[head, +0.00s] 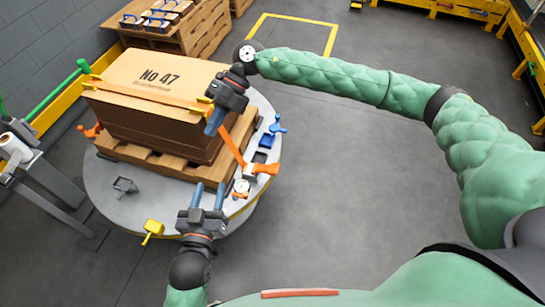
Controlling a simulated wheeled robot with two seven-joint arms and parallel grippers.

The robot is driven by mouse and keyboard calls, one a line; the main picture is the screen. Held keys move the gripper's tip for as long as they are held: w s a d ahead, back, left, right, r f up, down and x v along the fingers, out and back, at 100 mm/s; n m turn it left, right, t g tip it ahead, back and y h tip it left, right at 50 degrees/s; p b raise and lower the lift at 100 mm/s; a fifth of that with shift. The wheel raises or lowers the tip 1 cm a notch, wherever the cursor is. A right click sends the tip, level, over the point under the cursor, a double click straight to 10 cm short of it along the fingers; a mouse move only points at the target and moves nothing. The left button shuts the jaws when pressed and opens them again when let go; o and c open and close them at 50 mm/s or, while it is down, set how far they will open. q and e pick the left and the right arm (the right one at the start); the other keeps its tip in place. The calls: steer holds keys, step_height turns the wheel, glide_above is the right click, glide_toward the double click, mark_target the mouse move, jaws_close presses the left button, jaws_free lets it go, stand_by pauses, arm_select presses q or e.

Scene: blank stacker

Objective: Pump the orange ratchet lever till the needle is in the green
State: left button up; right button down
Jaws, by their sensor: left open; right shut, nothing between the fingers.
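The orange ratchet lever (266,169) sits at the right rim of the round turntable, at the lower end of an orange strap (230,144). A small round white gauge (241,187) is just below it; its needle is too small to read. My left gripper (209,187) is open and empty, with its two blue fingers pointing up the picture, left of the gauge and apart from the lever. My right gripper (212,129) is shut and empty, in front of the right end of the carton and above and left of the lever.
A carton (150,75) marked No 47 stands on a wooden pallet (150,158) on the grey turntable (105,190). Blue clamp parts (274,128), a grey bracket (124,186) and a yellow handle (152,230) are around the rim. Floor to the right is clear.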

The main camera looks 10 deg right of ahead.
mark_target(273, 168)
arm_select(q)
steer(key=s+f+g+y, duration=0.1)
steer(key=s+f+g, duration=0.4)
steer(key=f, duration=0.4)
steer(key=s+f+m+g+y, duration=0.1)
steer(key=s+f+g, duration=0.5)
steer(key=f+g, duration=0.2)
steer(key=shift+s+a+f, duration=0.3)
steer(key=shift+f, duration=0.4)
arm_select(e)
steer(key=w+d+f+m+t+h, duration=0.1)
steer(key=w+d+f+m+h, duration=0.3)
steer(key=d+f+m, duration=0.2)
steer(key=w+d+f+m+t+h, duration=0.2)
steer(key=w+d+f+m+h, duration=0.2)
steer(key=d+f, duration=0.4)
steer(key=shift+w+d+f+m, duration=0.3)
steer(key=shift+d+m, duration=0.25)
steer(key=shift+m, duration=0.35)
